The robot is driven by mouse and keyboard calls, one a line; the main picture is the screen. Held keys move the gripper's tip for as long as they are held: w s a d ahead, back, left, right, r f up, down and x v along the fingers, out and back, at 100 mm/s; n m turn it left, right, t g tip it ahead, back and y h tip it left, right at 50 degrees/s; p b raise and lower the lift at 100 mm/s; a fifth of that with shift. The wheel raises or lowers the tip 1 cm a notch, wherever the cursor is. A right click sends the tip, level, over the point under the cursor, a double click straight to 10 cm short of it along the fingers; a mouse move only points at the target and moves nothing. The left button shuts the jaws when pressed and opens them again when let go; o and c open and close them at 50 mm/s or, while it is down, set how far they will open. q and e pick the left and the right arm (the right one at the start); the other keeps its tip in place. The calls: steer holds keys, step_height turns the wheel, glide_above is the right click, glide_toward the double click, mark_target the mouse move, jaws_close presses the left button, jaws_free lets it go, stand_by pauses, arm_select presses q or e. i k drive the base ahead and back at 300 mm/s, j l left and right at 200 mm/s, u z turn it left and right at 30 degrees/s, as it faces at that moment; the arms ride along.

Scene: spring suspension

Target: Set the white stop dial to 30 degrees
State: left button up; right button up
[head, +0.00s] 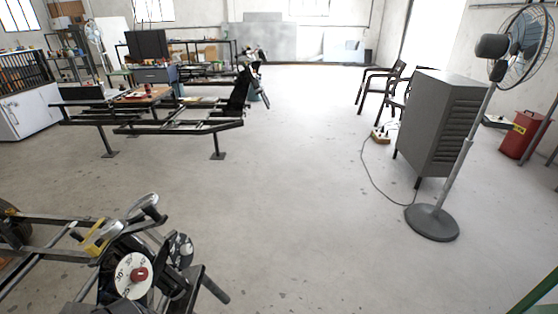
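The white stop dial (125,283) is at the lower left of the head view. It is a round white disc with dark degree marks, a "30°" mark readable at its left, and a red knob (139,274) at its middle. It sits on a dark mechanism with rounded metal parts (148,205) above it. I cannot tell which mark the dial is set to. I cannot make out either gripper in the view.
A dark metal frame (48,219) runs left from the dial. Beyond is a low bench frame (185,128). At right stand a grey slatted cabinet (437,115) and a fan (432,222), with a cable on the floor. The middle floor is clear.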

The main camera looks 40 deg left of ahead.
mark_target(187, 249)
steer(key=i+u, duration=0.3)
steer(key=i, duration=0.2)
steer(key=i+l+u, duration=0.15)
steer(key=i+u, duration=0.15)
steer(key=i, duration=0.25)
steer(key=i+l+u, duration=0.3)
steer(key=i, duration=0.2)
steer(key=j, duration=0.1)
